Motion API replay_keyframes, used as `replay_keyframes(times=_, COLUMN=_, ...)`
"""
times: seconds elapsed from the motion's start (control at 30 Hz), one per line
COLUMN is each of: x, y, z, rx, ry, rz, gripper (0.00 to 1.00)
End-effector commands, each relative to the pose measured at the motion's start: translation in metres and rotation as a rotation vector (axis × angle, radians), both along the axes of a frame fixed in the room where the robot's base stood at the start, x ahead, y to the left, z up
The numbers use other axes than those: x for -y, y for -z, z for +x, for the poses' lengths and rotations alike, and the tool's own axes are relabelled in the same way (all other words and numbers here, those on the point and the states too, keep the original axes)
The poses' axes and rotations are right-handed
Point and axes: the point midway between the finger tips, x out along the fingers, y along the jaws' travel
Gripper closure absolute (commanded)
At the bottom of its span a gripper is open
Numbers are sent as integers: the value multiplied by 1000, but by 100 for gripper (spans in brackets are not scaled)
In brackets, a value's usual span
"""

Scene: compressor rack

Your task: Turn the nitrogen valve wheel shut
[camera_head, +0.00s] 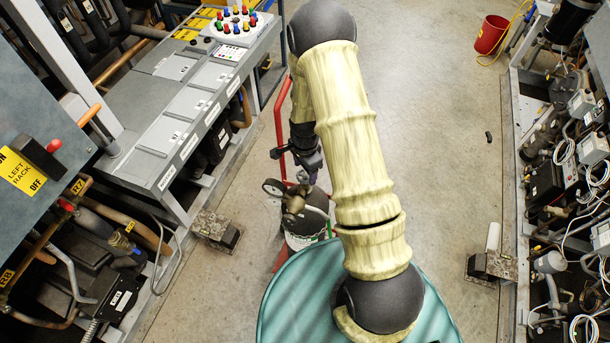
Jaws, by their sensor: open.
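The nitrogen valve wheel (273,187) is a small dark round handwheel. It sits on the left side of a brass-coloured valve (295,203) on top of a dark-shouldered cylinder (316,222). My gripper (309,176) is open, just above and to the right of the valve in the picture. It looks apart from the wheel. Whether a fingertip touches the valve body I cannot tell. My arm hides the cylinder's right side and part of the gripper.
A red cart frame (281,112) stands beside the cylinder. A grey control bench (150,105) lines the left, with a compressor rack below. Another equipment rack (545,190) lines the right. A red bucket (491,35) stands at the back. The concrete floor between is mostly clear.

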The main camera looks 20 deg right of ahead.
Motion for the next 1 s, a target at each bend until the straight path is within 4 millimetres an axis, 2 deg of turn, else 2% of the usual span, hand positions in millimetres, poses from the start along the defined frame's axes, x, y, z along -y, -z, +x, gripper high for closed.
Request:
replay_keyframes(times=0.03, x=0, y=11, z=0, rx=0, ry=1, rz=1, gripper=35)
replay_keyframes(times=0.13, x=0, y=24, z=0, rx=0, ry=1, rz=0, gripper=35)
replay_keyframes(times=0.23, x=1, y=17, z=0, rx=1, ry=-122, rz=0, gripper=35)
replay_keyframes(times=1.0, x=1, y=18, z=0, rx=0, ry=-1071, rz=0, gripper=35)
